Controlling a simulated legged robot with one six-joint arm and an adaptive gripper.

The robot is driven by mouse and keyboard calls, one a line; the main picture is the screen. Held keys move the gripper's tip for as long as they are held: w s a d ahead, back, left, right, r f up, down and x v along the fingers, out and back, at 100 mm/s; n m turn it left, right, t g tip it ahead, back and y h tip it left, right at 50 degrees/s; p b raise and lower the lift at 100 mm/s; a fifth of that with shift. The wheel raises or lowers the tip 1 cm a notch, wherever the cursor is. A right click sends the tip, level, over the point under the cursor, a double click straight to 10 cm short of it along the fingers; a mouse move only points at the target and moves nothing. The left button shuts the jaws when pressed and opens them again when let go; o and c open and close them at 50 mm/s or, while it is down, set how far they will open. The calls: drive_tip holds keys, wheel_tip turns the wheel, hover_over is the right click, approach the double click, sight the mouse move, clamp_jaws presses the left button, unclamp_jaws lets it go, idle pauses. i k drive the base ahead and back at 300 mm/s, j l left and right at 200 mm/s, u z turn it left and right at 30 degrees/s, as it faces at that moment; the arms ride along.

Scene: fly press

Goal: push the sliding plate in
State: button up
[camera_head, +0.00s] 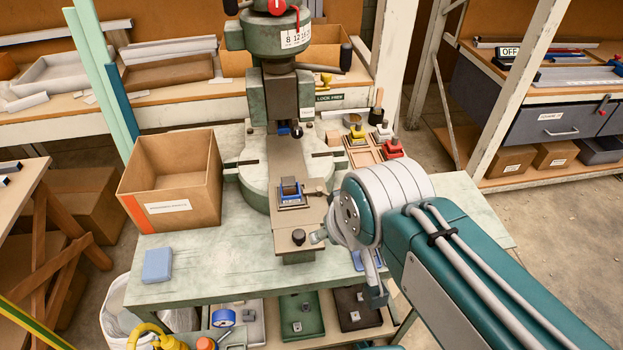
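The sliding plate (313,212) is a tan-brown strip that runs from under the press ram toward the front edge of the press bed. A fixture with a blue base and a dark part (291,191) sits on it. A black round knob (298,237) stands at its front end. The plate juts out toward me from the round press base (258,185). My gripper (347,266) is to the right of the knob, with its fingers spread apart and nothing seen between them. One fingertip is close to the knob; I cannot tell if they touch. My wrist hides part of the gripper.
The fly press (262,40) stands on a pale green bench (220,275). An open cardboard box (172,182) is left of it, with a blue block (157,265) in front. Wooden trays and small stamps (384,132) are at the right. The bench's front left is mostly clear.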

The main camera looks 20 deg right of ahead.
sight(291, 227)
drive_tip(key=k+l+u, duration=0.15)
drive_tip(key=l+u, duration=0.25)
drive_tip(key=k+l+u, duration=0.2)
drive_tip(key=u, duration=0.25)
